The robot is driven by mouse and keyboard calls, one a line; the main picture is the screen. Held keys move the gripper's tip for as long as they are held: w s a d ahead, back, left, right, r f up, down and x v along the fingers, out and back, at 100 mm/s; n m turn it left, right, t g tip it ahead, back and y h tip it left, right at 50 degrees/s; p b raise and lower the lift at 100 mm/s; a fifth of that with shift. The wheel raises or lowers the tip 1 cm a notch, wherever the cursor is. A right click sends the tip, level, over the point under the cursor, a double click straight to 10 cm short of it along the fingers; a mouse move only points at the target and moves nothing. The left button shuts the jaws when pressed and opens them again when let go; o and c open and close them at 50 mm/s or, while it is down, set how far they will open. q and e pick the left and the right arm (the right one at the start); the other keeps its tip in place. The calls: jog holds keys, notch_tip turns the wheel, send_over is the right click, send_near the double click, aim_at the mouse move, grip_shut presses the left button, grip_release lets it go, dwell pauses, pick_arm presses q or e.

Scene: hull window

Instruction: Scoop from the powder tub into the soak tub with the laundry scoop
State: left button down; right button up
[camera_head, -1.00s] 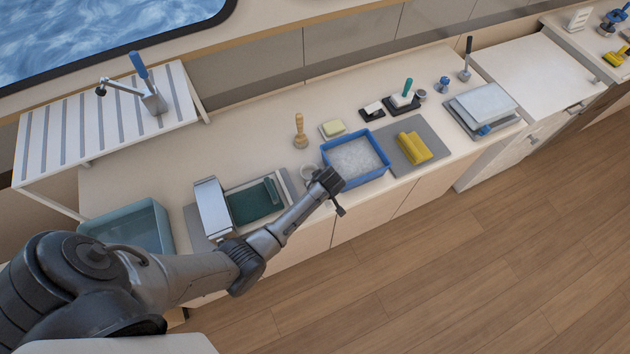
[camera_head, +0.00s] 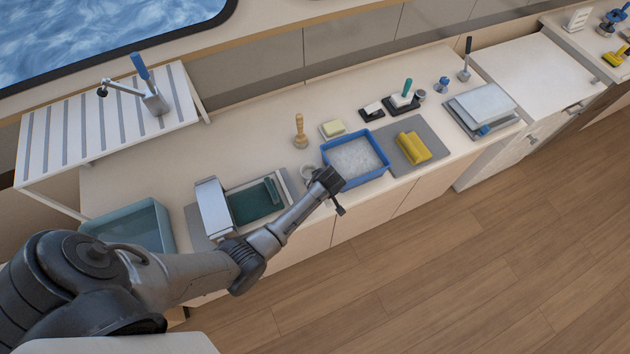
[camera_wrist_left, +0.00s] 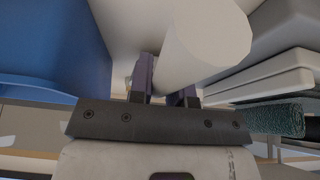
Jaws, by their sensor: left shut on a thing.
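The blue tub (camera_head: 369,178) holds white powder (camera_head: 355,157) and stands at the middle of the counter. A pale teal tub (camera_head: 162,222), likely the soak tub, stands at the left end, partly behind my left arm. My left gripper (camera_head: 334,190) is low at the blue tub's near left corner. A small whitish cup (camera_head: 308,171), likely the laundry scoop, shows just beside it. In the left wrist view, the gripper (camera_wrist_left: 165,95) is shut on a part of this pale round piece (camera_wrist_left: 207,40); its grip is mostly hidden. The blue tub wall (camera_wrist_left: 50,45) is close by. My right gripper is out of view.
A tray with a green pad (camera_head: 255,203) lies between the tubs. A wooden-handled brush (camera_head: 300,131) and a soap block (camera_head: 333,128) stand behind. A slatted rack (camera_head: 75,130) is at back left.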

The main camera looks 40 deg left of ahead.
pick_arm(q)
jog(key=shift+r+p, duration=0.3)
jog(key=shift+r, duration=0.1)
dwell(0.6)
jog(key=shift+r, duration=0.1)
jog(key=shift+r+p, duration=1.35)
jog(key=shift+p, duration=0.35)
